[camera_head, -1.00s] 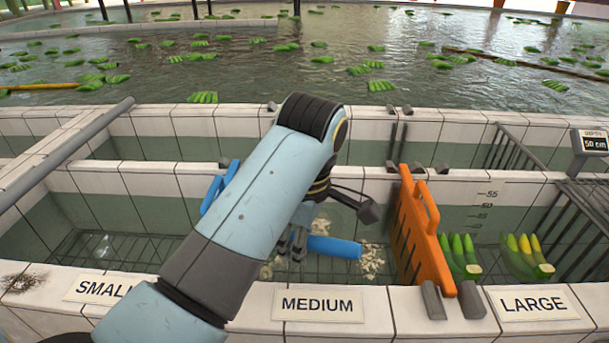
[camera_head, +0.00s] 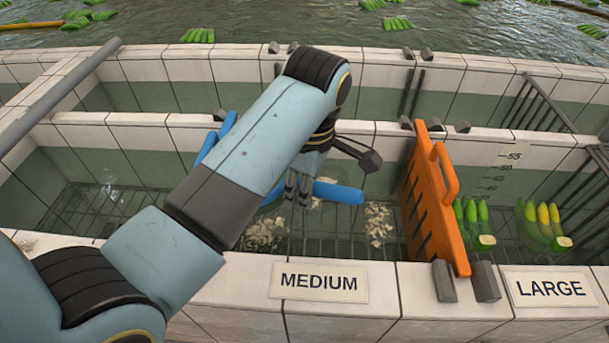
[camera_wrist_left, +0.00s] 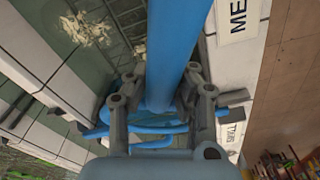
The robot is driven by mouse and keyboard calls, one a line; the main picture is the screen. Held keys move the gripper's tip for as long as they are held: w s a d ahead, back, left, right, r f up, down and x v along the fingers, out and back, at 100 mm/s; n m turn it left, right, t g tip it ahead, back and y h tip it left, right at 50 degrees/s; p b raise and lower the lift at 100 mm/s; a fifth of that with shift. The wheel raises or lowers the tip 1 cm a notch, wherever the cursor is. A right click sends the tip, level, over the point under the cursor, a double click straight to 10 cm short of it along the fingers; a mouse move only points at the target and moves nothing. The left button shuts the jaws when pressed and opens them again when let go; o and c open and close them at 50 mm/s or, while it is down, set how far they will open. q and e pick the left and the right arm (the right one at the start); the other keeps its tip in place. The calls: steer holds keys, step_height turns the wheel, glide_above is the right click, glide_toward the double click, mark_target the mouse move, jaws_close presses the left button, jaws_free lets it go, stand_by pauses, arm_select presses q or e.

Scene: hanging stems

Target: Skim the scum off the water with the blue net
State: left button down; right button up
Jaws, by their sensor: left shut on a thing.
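My left gripper (camera_head: 298,190) is shut on the blue handle of the net (camera_head: 338,192) and holds it over the middle basin. In the left wrist view the blue handle (camera_wrist_left: 172,60) runs between the fingers. Blue parts of the net's frame show there behind the fingers (camera_wrist_left: 160,125). In the head view more blue frame (camera_head: 212,140) shows behind my arm, which hides much of the net. Pale scum lies in two patches, one (camera_head: 264,234) left of the gripper and one (camera_head: 378,224) to its right. Scum also shows in the left wrist view (camera_wrist_left: 84,28). My right gripper is not in view.
An orange divider (camera_head: 428,200) stands to the right of the scum. Green banana bunches (camera_head: 472,226) lie beyond it. The tiled front wall bears MEDIUM (camera_head: 320,283) and LARGE (camera_head: 551,288) signs. A grey rail (camera_head: 66,80) crosses at the left.

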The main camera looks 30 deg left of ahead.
arm_select(q)
step_height(320, 180, down, 24)
steer(key=f+b, duration=0.1)
steer(key=b, duration=1.2)
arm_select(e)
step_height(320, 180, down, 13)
arm_select(q)
step_height(320, 180, up, 27)
steer(key=p, duration=1.3)
steer(key=shift+r, duration=1.15)
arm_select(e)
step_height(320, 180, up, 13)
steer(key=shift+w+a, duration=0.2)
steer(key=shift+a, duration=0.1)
arm_select(q)
steer(key=shift+d, duration=0.1)
